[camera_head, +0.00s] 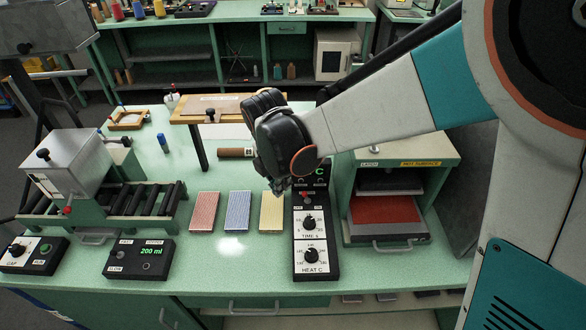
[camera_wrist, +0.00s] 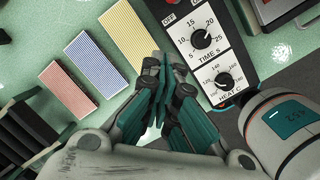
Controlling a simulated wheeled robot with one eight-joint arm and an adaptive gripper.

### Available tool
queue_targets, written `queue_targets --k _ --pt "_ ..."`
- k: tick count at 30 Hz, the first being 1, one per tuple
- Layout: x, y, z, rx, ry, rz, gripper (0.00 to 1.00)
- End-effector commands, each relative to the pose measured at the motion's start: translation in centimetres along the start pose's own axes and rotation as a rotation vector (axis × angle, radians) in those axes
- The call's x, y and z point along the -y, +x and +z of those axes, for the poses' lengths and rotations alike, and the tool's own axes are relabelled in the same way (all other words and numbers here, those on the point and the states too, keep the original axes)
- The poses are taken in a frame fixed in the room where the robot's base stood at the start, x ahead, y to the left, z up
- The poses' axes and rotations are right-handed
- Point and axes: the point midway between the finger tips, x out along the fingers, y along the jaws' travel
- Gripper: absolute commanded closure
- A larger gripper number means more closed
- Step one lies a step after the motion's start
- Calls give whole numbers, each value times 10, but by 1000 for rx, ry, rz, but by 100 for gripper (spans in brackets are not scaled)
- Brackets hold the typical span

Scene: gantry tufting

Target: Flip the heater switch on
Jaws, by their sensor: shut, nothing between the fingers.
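The black heater control box (camera_head: 297,262) stands upright-facing on the green bench, with a white TIME S dial (camera_head: 309,222) above a HEAT C dial (camera_head: 311,255). A small red switch (camera_head: 305,196) sits above the dials, partly hidden near my gripper; its position cannot be told. In the wrist view the box (camera_wrist: 236,62) lies at upper right, with an OFF label (camera_wrist: 169,20) at its upper end. My gripper (camera_head: 279,187) is shut and empty, above the bench at the box's upper left. Its closed fingers also show in the wrist view (camera_wrist: 157,72).
Red, blue and yellow cards (camera_head: 238,211) lie left of the box. A press with a red plate (camera_head: 384,210) stands to the right. A wooden-topped stand (camera_head: 205,108) is behind.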

Motion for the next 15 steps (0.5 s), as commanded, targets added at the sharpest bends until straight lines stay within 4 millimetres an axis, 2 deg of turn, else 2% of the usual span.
queue_targets --k 4,7,15 --pt "0 6 0 0 1 0 100" --pt "0 19 0 0 2 0 100" --pt "0 71 0 0 3 0 100"
